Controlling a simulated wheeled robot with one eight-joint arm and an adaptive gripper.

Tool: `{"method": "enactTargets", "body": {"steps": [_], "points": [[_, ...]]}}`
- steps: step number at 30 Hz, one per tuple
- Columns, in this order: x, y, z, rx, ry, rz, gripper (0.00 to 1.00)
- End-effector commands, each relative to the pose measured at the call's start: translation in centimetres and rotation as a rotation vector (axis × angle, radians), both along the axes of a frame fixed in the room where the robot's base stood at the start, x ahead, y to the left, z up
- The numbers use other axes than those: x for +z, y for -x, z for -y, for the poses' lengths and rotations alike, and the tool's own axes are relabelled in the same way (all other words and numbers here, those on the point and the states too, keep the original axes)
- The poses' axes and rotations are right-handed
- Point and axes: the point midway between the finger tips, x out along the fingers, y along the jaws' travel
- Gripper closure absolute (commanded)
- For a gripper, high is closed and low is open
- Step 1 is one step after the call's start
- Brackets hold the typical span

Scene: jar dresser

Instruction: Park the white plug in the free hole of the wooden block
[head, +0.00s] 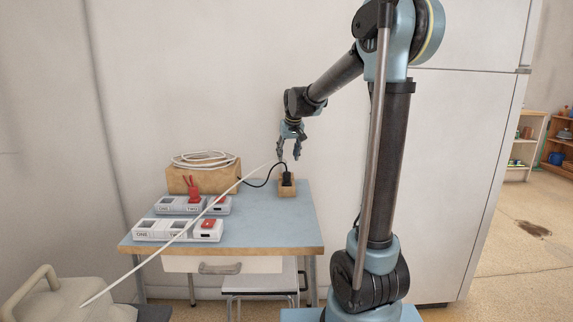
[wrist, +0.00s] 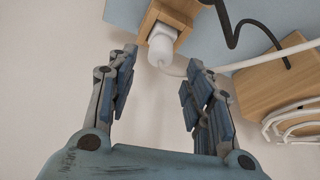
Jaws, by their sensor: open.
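The wooden block (head: 287,190) stands near the table's back right, with a black plug (head: 287,178) in it. In the wrist view the block (wrist: 172,17) is at the top. The white plug (wrist: 161,47) is at the block's near hole and appears to sit in it, its rounded body sticking out toward me; how deep it sits is hidden. Its white cable leads off to the right. My gripper (head: 290,156) is above the block. In the wrist view my gripper (wrist: 158,70) is open and empty, its fingers on either side below the plug, apparently not touching it.
Two power strips lie on the table (head: 265,232): the front one (head: 178,230) has a red switch, and a red plug (head: 193,189) stands at the rear one. A wooden box (head: 178,181) carries coiled white cable. A white cable (head: 150,259) crosses diagonally in front.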

Motion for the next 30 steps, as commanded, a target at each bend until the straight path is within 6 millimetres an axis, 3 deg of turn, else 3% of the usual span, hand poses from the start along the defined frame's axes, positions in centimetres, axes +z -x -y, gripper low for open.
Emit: {"method": "enactTargets", "body": {"steps": [9, 20, 23, 30], "points": [[4.3, 1.8, 0.5, 0.000, 0.000, 0.000, 0.53], [5.1, 3.1, 1.2, -0.005, 0.002, -0.004, 0.53], [4.6, 5.2, 2.6, -0.017, 0.005, -0.014, 0.53], [2.2, 13.2, 7.3, -0.062, 0.018, -0.051, 0.53]]}}
